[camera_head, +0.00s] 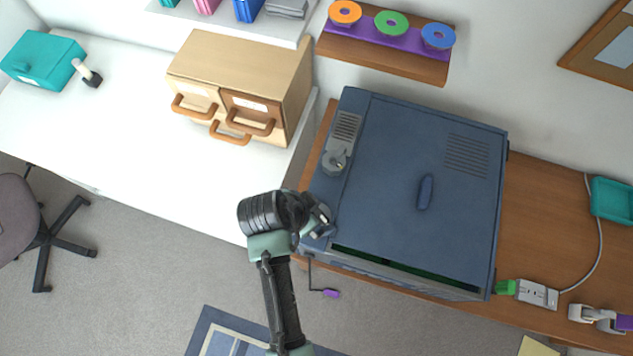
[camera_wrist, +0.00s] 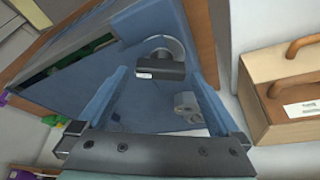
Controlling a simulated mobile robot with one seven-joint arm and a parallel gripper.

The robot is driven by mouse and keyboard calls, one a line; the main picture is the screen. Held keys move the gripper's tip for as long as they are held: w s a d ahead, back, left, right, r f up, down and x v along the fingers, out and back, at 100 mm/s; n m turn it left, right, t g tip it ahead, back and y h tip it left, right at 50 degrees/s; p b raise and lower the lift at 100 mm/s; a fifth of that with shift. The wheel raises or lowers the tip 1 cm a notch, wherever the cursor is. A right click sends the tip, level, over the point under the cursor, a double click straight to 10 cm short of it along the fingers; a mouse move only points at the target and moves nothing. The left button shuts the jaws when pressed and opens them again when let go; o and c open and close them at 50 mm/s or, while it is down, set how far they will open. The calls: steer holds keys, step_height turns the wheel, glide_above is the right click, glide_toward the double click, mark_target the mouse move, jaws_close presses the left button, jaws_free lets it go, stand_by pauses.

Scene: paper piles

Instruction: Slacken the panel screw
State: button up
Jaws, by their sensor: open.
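The panel screw (camera_wrist: 160,68) looks like a dark wing-like bar with a small pale label on a round blue base. It sits at a corner of the blue cabinet (camera_head: 420,150). In the wrist view it lies between and slightly beyond the fingertips of my gripper (camera_wrist: 156,78). The two fingers are spread apart, one on each side, with nothing held; I cannot tell the exact height gap. In the head view my gripper (camera_head: 322,222) is over the cabinet's front left corner and hides most of the screw.
A grey round fitting (camera_head: 336,161) stands farther back on the cabinet's left strip. A raised handle (camera_head: 425,192) is on its top. A wooden drawer box (camera_head: 238,80) stands to the left. A power strip (camera_head: 538,294) with a cable lies right of the cabinet.

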steer(key=shift+x, duration=1.3)
